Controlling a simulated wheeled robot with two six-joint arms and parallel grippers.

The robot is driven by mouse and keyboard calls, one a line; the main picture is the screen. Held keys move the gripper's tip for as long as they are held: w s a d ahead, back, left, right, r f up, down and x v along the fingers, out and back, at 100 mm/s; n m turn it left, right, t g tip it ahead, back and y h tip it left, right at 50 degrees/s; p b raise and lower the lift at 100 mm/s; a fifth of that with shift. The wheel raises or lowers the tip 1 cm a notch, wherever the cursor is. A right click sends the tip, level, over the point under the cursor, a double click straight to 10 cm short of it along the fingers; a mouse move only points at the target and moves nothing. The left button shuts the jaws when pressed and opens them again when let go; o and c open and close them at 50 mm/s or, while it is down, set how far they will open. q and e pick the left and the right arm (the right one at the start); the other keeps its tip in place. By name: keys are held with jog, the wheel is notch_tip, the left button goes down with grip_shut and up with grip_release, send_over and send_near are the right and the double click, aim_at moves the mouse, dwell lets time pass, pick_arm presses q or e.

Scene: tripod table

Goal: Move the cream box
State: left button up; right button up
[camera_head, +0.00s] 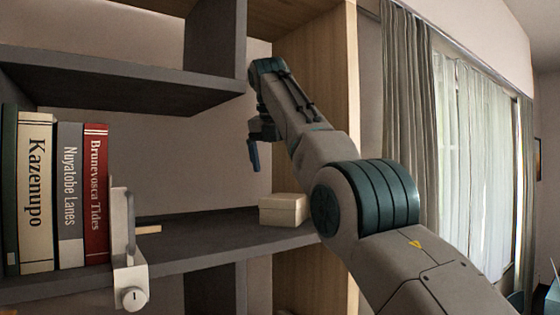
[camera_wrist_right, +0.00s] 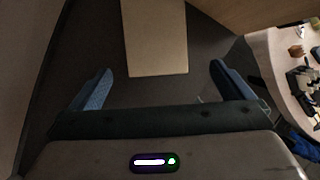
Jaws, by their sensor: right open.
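The cream box (camera_head: 284,209) sits on the dark shelf (camera_head: 210,238), near the wooden side panel at the shelf's right end. My right gripper (camera_head: 255,155) hangs above and a little left of the box, apart from it. In the right wrist view the cream box (camera_wrist_right: 156,38) lies ahead, and my right gripper (camera_wrist_right: 160,88) is open, with its blue fingers spread wider than the box. Nothing is between the fingers. My left gripper does not show.
Several upright books (camera_head: 70,195) stand at the left of the shelf, with a grey bookend (camera_head: 128,235) beside them. An upper shelf (camera_head: 120,80) and a vertical divider (camera_head: 215,40) are above. The shelf between bookend and box is mostly clear. A wooden side panel (camera_head: 330,110) bounds the right.

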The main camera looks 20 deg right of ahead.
aim_at(284, 196)
jog(key=f, duration=0.1)
jog(key=w+f, duration=0.1)
jog(key=w+f+b, duration=0.1)
jog(key=shift+d, duration=0.25)
jog(key=b+x, duration=0.2)
jog(key=x, duration=0.3)
jog(key=shift+w+d, duration=0.1)
jog(key=shift+w, duration=0.15)
jog(key=shift+b+x, duration=0.3)
jog(key=shift+x, duration=1.25)
jog(key=shift+s, duration=0.15)
jog(key=c, duration=0.7)
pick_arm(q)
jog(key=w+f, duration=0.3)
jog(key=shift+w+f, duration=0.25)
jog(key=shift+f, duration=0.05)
pick_arm(e)
jog(key=c, duration=0.4)
